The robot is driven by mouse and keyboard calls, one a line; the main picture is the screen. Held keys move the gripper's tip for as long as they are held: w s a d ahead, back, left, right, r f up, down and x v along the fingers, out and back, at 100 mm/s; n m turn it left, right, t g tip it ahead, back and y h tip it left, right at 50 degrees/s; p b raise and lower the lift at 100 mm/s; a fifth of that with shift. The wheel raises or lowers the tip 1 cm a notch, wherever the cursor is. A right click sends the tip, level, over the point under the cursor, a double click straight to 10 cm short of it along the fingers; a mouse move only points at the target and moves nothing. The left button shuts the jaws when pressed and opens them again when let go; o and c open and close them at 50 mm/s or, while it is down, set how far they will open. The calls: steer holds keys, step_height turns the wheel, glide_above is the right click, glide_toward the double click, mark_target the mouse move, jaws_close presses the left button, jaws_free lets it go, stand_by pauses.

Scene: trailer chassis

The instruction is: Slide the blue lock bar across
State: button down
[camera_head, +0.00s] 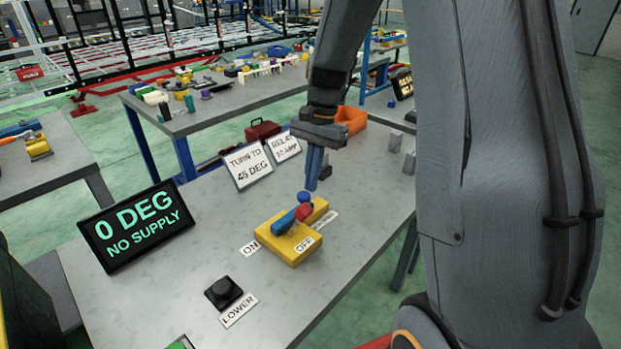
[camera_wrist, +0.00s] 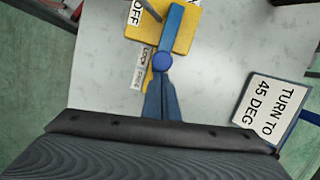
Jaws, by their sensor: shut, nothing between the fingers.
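The blue lock bar (camera_head: 284,222) lies across a yellow block (camera_head: 290,250) on the grey table, with a round blue knob (camera_head: 304,197) at its far end. A red piece (camera_head: 304,212) stands beside the bar. In the wrist view the bar (camera_wrist: 171,28) runs over the yellow block (camera_wrist: 183,35), and the knob (camera_wrist: 162,62) is just ahead of my fingertips. My gripper (camera_head: 311,187) is shut and empty, pointing down at the knob. I cannot tell whether the fingertips touch it. The gripper also shows in the wrist view (camera_wrist: 161,85).
ON and OFF labels (camera_head: 305,244) sit by the block. A display (camera_head: 135,225) reads "0 DEG NO SUPPLY". A sign (camera_head: 248,164) reads "TURN TO 45 DEG". A black button (camera_head: 223,292) is at the front, and an orange bin (camera_head: 351,121) stands behind my gripper.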

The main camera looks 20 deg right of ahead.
steer(key=w+d+r+b, duration=0.1)
steer(key=w+d+r, duration=0.1)
steer(key=r, duration=0.3)
steer(key=w+d+r, duration=0.1)
steer(key=d+r, duration=0.2)
steer(key=r, duration=0.2)
steer(key=shift+w+r+b, duration=0.15)
steer(key=shift+w+b, duration=0.2)
steer(key=shift+b, duration=0.05)
